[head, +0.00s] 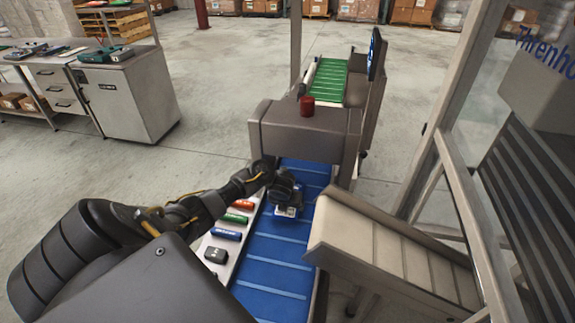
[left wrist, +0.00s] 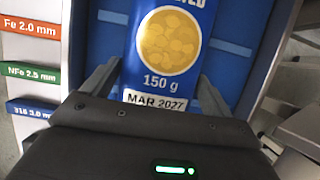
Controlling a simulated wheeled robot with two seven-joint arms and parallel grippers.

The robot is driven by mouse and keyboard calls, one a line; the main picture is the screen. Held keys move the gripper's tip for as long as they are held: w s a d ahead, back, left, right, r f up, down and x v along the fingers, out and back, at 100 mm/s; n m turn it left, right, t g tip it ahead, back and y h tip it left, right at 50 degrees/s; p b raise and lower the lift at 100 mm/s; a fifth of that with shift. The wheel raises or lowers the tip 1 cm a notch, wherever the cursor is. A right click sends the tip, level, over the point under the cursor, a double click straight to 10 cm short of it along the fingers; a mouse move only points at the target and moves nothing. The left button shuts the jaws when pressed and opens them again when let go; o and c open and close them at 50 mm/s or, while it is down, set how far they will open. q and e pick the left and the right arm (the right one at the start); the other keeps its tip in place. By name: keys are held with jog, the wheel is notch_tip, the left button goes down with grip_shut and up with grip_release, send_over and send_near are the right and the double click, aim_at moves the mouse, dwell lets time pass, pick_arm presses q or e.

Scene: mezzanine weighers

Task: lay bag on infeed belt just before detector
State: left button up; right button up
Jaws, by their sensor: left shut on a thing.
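A blue bag (left wrist: 170,22) with a round picture of yellow chips, "150 g" and "MAR 2027" lies between the two fingers of my left gripper (left wrist: 158,74), which is shut on it. In the head view my left gripper (head: 287,199) is over the blue infeed belt (head: 264,272), close in front of the grey detector housing (head: 300,130). Only a small blue and white end of the bag (head: 287,212) shows there; the gripper hides the rest. I cannot tell whether the bag touches the belt. My right gripper is not in view.
Red, green and blue test pieces (head: 226,234) and a dark box (head: 216,255) lie on a pale ledge left of the belt. A beige side chute (head: 390,245) stands right. A red beacon (head: 307,106) tops the detector; a green belt (head: 326,82) lies beyond.

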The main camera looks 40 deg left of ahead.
pick_arm(q)
jog(key=shift+w+f, duration=0.15)
jog(key=shift+f, duration=0.1)
jog(key=o, duration=0.9)
jog(key=shift+r, duration=0.2)
jog(key=p+v, duration=0.4)
jog(key=v, duration=0.6)
jog(key=shift+r, duration=0.35)
jog(key=shift+s+d+r+p, duration=0.1)
jog(key=shift+s+r+p, duration=0.4)
jog(key=shift+p, duration=0.15)
